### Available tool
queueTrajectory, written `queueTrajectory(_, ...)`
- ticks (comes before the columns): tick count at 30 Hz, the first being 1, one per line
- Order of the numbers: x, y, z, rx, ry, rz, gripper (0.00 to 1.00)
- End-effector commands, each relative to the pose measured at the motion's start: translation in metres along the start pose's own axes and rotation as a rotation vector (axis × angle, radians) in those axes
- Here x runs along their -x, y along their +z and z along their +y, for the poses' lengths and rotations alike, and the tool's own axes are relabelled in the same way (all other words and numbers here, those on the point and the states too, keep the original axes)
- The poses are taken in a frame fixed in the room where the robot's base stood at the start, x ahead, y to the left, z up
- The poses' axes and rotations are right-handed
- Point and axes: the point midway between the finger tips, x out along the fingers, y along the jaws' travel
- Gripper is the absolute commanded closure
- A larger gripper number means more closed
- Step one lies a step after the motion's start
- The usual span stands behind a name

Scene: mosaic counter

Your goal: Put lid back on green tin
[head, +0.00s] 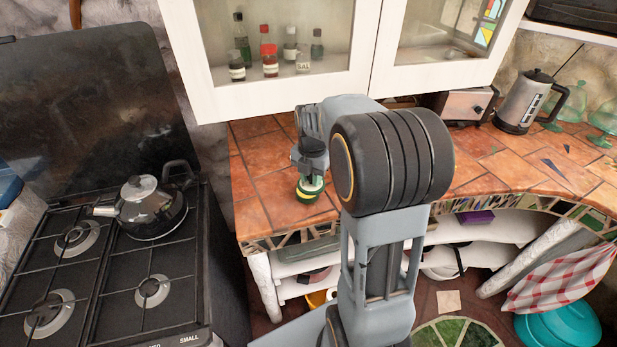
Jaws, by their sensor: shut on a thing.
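The green tin (309,192) stands on the tiled counter near its front left edge, with a pale band showing around it. My gripper (311,167) points down directly over the tin and is shut on what appears to be the lid. The lid is mostly hidden by the fingers and is too small to make out clearly. I cannot tell whether the lid touches the tin's rim or is just above it.
A glass-fronted cabinet (278,103) hangs above the counter (262,160), close behind my arm. A stove (110,262) with a kettle (147,204) stands left. A toaster (467,104) and electric kettle (522,101) stand back right. The counter between is largely clear.

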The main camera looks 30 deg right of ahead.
Motion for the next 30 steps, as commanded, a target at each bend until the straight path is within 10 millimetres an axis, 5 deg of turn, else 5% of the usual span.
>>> queueTrajectory(15,-0.005,0.035,0.03,-0.739,0.001,-0.001,0.97)
queueTrajectory(30,-0.016,0.035,0.03,-0.867,0.001,0.0,0.97)
